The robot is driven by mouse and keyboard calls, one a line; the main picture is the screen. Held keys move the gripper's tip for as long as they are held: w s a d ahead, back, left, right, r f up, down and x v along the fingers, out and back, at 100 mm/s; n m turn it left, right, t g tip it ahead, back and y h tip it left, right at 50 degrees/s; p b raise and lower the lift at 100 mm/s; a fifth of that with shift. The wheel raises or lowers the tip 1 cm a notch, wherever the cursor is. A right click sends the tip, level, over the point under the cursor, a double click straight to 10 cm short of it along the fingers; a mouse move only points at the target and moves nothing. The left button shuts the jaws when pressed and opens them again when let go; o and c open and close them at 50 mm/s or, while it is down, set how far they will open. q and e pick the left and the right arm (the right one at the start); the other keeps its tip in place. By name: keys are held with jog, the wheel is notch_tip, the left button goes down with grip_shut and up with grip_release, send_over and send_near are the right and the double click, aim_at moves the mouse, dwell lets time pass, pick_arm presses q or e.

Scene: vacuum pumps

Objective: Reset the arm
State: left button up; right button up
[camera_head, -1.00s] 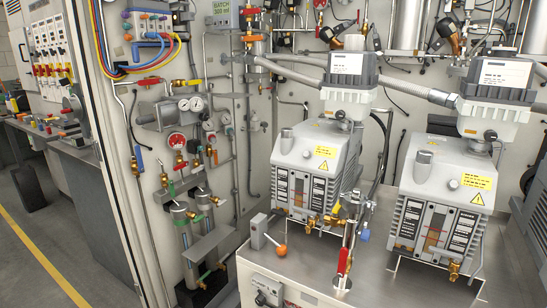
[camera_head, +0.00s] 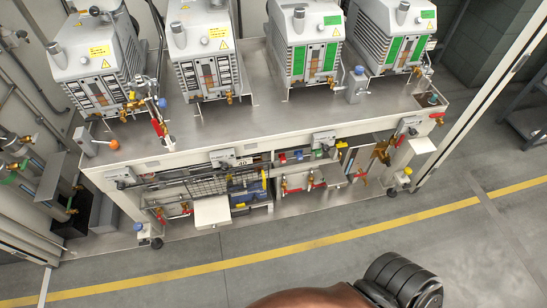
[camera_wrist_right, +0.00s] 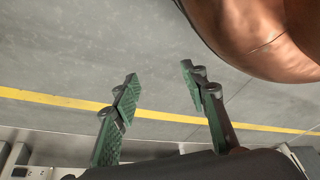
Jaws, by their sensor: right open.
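My right gripper (camera_wrist_right: 160,125) is open and empty in the right wrist view. Its two green-padded fingers stand well apart over the grey floor. A brown rounded surface, seemingly part of me, shows at the upper right there. In the head view, a dark ribbed part and a brown part of my own body show at the bottom edge. Neither gripper's fingers can be made out in the head view, and the left gripper is not seen.
A steel bench (camera_head: 250,128) carries several vacuum pumps, such as the yellow-labelled one (camera_head: 205,55) and a green-labelled one (camera_head: 305,50). A lower shelf holds a blue box (camera_head: 245,190) and valves. Open floor with a yellow line (camera_head: 290,247) lies in front of the bench.

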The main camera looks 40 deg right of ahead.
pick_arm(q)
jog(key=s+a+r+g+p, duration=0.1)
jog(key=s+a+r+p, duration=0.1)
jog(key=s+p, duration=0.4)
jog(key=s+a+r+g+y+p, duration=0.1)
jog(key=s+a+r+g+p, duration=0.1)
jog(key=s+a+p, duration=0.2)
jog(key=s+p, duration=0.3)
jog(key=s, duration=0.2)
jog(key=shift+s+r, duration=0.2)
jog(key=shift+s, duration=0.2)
pick_arm(e)
jog(key=s+d+r+g, duration=0.1)
jog(key=s+d+r, duration=0.1)
jog(key=s, duration=0.6)
jog(key=s+d+r+g+h, duration=0.1)
jog(key=s+d+r+g, duration=0.1)
jog(key=s+d, duration=0.2)
jog(key=s, duration=0.3)
jog(key=shift+s+d+r, duration=0.15)
jog(key=shift+s+r, duration=0.05)
jog(key=shift+s, duration=0.2)
jog(key=shift+c, duration=0.4)
